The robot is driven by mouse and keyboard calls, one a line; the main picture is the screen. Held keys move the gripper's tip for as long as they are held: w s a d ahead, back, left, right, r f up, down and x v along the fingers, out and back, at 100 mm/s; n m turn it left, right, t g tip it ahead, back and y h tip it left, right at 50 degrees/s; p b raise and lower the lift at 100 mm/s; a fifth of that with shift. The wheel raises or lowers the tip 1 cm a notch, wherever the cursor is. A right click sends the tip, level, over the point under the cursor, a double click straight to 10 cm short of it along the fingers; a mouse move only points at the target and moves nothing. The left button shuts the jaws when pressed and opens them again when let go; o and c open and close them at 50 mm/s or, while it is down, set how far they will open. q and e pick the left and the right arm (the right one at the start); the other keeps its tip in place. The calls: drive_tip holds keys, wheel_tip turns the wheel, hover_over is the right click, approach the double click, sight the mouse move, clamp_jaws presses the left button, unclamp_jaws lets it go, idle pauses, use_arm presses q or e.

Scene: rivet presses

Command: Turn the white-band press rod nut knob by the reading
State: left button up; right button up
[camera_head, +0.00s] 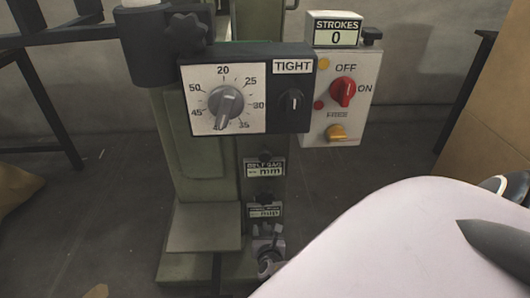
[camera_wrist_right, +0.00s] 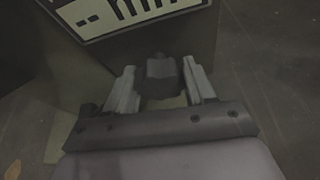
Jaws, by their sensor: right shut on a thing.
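The green press (camera_head: 195,160) stands in the middle of the head view, with a white piece (camera_head: 139,3) at its top left. Below its dial are two small display plates, the upper (camera_head: 265,169) and the lower (camera_head: 264,211), each showing dashes and "mm". My right gripper (camera_head: 268,246) is low on the press front, just under the lower plate. In the right wrist view my right gripper (camera_wrist_right: 163,88) is shut on a dark knob (camera_wrist_right: 161,68), a finger at each side. Part of a display plate (camera_wrist_right: 135,14) shows above it. My left gripper is out of view.
The dial panel (camera_head: 223,99) has a pointer knob between 45 and 35, beside a switch (camera_head: 292,102) under "TIGHT". A control box (camera_head: 335,95) has a red switch (camera_head: 342,91) and a strokes counter (camera_head: 336,34) reading 0.

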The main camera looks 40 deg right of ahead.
drive_tip(key=m, duration=0.1)
drive_tip(key=m+t+y, duration=0.1)
drive_tip(key=m, duration=0.1)
drive_tip(key=shift+d+t+y, duration=0.1)
drive_tip(key=shift+t+y, duration=0.2)
drive_tip(key=m+t, duration=0.1)
drive_tip(key=m, duration=0.2)
drive_tip(key=shift+t+y, duration=0.3)
drive_tip(key=shift+y, duration=0.1)
drive_tip(key=shift+m, duration=0.4)
idle(0.4)
drive_tip(key=o, duration=0.9)
drive_tip(key=shift+o, duration=0.2)
